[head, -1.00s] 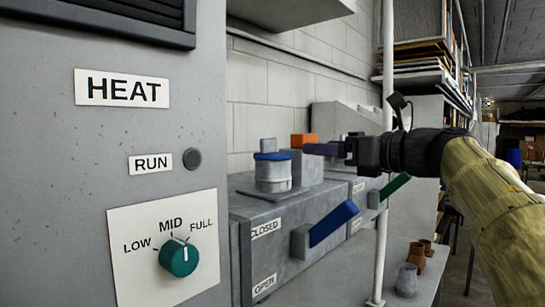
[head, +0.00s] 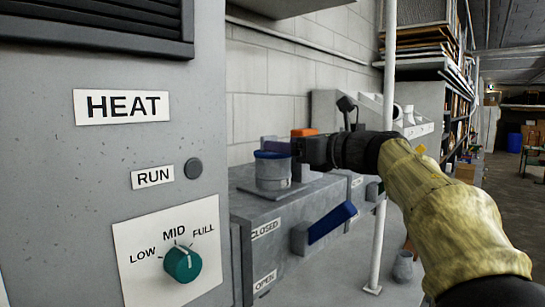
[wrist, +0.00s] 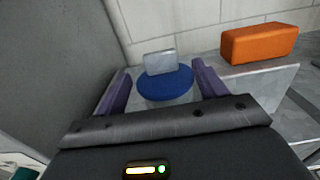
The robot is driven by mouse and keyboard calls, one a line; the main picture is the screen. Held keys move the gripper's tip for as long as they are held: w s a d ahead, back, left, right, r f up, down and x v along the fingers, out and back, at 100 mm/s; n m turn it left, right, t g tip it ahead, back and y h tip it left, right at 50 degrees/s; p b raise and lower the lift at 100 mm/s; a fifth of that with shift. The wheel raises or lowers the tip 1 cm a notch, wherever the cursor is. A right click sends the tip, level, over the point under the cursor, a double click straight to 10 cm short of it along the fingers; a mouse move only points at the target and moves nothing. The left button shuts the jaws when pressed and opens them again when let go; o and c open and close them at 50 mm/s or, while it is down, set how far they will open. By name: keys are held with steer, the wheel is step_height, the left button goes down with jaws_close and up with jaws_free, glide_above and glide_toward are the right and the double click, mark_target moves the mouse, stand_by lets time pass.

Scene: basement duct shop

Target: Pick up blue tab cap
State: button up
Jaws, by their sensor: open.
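The blue tab cap (head: 272,155) is a blue disc with an upright grey tab, sitting on a grey cylinder (head: 272,174) on top of a grey duct box. In the wrist view the cap (wrist: 166,84) lies between my two purple fingers, its tab rising behind the disc's middle. My gripper (head: 280,147) is open and reaches in from the right at about the cap's height. In the wrist view my gripper (wrist: 161,68) has a gap on each side of the cap. Its fingers partly hide the tab in the head view.
An orange block (head: 304,132) stands close behind, also in the wrist view (wrist: 259,43). A blue lever (head: 333,222) juts from the duct box (head: 270,215). The grey HEAT cabinet (head: 110,150) fills the left, and a white pole (head: 380,240) stands at right.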

steer(key=p+x, duration=0.2)
steer(key=x, duration=0.2)
steer(key=shift+w+a+r+p, duration=0.1)
steer(key=shift+w+p, duration=0.1)
steer(key=shift+p, duration=0.2)
steer(key=shift+w+a, duration=0.15)
steer(key=c, duration=1.1)
step_height(320, 180, up, 10)
steer(key=p, duration=0.1)
stand_by(0.3)
